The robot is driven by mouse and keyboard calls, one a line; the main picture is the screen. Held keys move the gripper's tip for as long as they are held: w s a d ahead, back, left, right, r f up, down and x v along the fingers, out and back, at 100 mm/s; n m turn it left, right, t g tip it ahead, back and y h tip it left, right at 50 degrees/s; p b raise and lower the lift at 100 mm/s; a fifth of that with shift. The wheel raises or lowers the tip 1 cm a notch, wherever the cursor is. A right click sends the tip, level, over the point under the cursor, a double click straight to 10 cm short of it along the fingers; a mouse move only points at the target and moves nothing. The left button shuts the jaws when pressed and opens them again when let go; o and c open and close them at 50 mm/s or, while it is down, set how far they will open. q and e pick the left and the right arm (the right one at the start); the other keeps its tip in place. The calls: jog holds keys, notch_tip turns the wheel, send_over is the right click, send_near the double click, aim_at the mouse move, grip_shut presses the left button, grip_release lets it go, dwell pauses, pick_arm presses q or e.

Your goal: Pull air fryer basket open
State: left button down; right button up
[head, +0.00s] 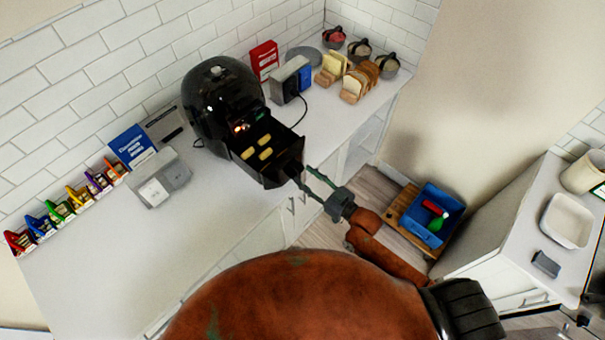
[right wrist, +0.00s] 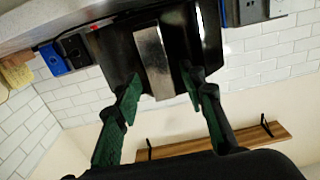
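The black air fryer (head: 215,100) stands on the counter against the tiled wall. Its basket (head: 282,165) is out at the front, with several yellow food pieces (head: 265,153) visible inside. My right gripper (head: 303,178) is at the basket's front, by the handle. In the right wrist view, the handle (right wrist: 152,62) shows a pale metallic face and lies between the green-padded fingers (right wrist: 160,90). The fingers are spread apart; firm contact with the handle does not show. My left gripper is not in view.
A blue bin (head: 433,213) sits low at right. The front left counter is clear.

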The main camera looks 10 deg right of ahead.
jog(key=v, duration=1)
jog(key=shift+w, duration=0.1)
jog(key=d+f+m+g+h+b, duration=0.1)
jog(key=d+f+h, duration=0.3)
jog(key=f, duration=0.8)
jog(key=d+f+m+g+h+b, duration=0.1)
jog(key=d+f+b, duration=0.1)
jog(key=d+f, duration=0.65)
jog(key=s+d+f+m+g+h+b, duration=0.15)
jog(key=s+f, duration=0.25)
jog(key=f, duration=0.5)
jog(key=s+d+f+g+h, duration=0.1)
jog(key=s+f+g+h, duration=0.15)
jog(key=f, duration=0.75)
jog(key=s+d+f+m+g+h+b, duration=0.15)
jog(key=s+f+g, duration=0.25)
jog(key=s+f, duration=1.35)
jog(key=s+a+f+g+b, duration=0.1)
jog(key=s+f+g, duration=0.1)
jog(key=s, duration=0.7)
jog(key=s+a+f+g+b, duration=0.1)
jog(key=s+a+f+g, duration=0.1)
jog(key=s+f, duration=0.3)
jog(key=s, duration=0.4)
jog(key=shift+a+f, duration=0.15)
jog(key=shift+f, duration=0.2)
